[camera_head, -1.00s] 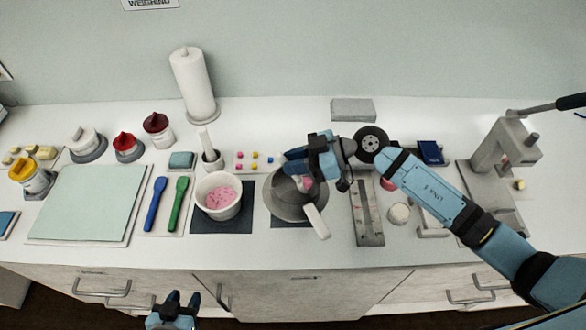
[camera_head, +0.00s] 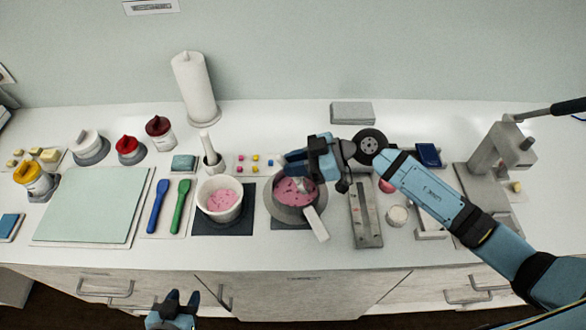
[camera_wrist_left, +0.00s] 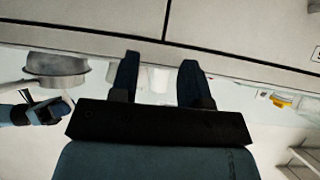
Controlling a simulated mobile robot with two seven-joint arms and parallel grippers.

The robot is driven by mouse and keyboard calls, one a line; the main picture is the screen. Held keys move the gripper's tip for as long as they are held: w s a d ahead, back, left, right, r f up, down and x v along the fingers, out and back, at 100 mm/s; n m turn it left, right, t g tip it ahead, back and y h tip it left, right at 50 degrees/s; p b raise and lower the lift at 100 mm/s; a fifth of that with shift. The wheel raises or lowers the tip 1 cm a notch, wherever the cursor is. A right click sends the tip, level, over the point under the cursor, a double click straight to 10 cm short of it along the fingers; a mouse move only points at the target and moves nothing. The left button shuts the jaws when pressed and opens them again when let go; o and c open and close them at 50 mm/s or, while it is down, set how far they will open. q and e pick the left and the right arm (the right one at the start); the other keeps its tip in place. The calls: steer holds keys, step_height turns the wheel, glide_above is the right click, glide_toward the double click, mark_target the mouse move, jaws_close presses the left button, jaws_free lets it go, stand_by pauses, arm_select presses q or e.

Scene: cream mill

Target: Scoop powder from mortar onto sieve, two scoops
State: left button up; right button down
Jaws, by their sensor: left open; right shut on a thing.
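The mortar (camera_head: 233,211), a white bowl with pink powder (camera_head: 222,199) in it, stands on a dark mat left of the sieve. The sieve (camera_head: 278,206) is a grey round pan with a pale handle (camera_head: 316,224) toward the front; pink powder lies spread over its inside. My right gripper (camera_head: 296,168) is above the sieve's back part, shut on a scoop that is mostly hidden; a pale bit (camera_head: 308,184) shows below the fingers. My left gripper (camera_head: 183,296) is open and empty in front of the counter edge; its two spread fingers also show in the left wrist view (camera_wrist_left: 158,75).
Blue (camera_head: 157,205) and green (camera_head: 180,206) spatulas lie left of the mortar. A pestle (camera_head: 207,146) stands in a holder behind it. A grey ruled plate (camera_head: 363,212) is right of the sieve. A paper roll (camera_head: 193,88) stands at the back. A pale green mat (camera_head: 90,207) lies bare at left.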

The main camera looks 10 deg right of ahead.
mark_target(282, 156)
step_height(282, 156, up, 2)
steer(key=shift+p, duration=1)
steer(key=shift+r+p, duration=0.85)
steer(key=shift+p, duration=0.15)
steer(key=shift+r, duration=1.05)
arm_select(q)
steer(key=r, duration=0.3)
steer(key=shift+a+r+n, duration=0.2)
steer(key=shift+a+n, duration=0.1)
steer(key=shift+s+f, duration=0.2)
